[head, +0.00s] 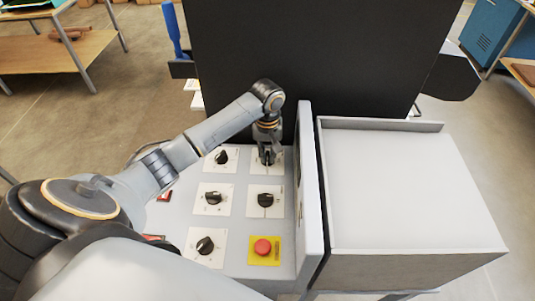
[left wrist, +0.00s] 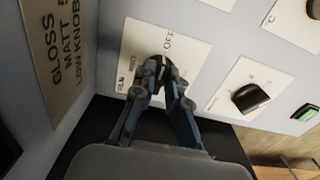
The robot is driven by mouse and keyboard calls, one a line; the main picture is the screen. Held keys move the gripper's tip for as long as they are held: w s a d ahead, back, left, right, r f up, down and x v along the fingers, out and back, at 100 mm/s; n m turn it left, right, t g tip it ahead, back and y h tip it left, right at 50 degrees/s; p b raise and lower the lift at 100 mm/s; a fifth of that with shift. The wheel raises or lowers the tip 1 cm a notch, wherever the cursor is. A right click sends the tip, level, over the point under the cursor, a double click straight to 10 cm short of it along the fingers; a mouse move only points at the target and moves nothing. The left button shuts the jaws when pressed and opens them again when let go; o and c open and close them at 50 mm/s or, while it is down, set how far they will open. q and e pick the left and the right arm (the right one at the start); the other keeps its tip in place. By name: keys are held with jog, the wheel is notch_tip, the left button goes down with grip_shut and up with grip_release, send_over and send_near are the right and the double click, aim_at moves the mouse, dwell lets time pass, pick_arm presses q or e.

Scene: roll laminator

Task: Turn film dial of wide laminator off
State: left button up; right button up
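The wide laminator's control panel (head: 231,179) carries several black dials on white plates. The film dial (left wrist: 158,62) is a black knob on a white plate; "FILM" and "OFF" can be read in the left wrist view. In the head view its plate (head: 281,158) is at the top right of the panel, with the knob mostly hidden by my gripper. My left gripper (head: 267,158) points down onto it. In the left wrist view, the fingers of that gripper (left wrist: 163,76) close in on both sides of the knob and appear to grip it. My right gripper is not in view.
Neighbouring dials (head: 221,157) and (head: 265,200) stand close by. A red emergency button (head: 262,247) on a yellow plate is at the panel's bottom right. An upright grey wall (head: 309,190) borders the panel's right side. A large black cover (head: 320,60) rises behind it.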

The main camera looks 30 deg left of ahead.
aim_at(268, 157)
pick_arm(q)
jog(key=o, duration=0.3)
jog(key=shift+r, duration=0.1)
notch_tip(268, 157, up, 12)
jog(key=shift+f, duration=0.1)
dwell(0.3)
dwell(0.5)
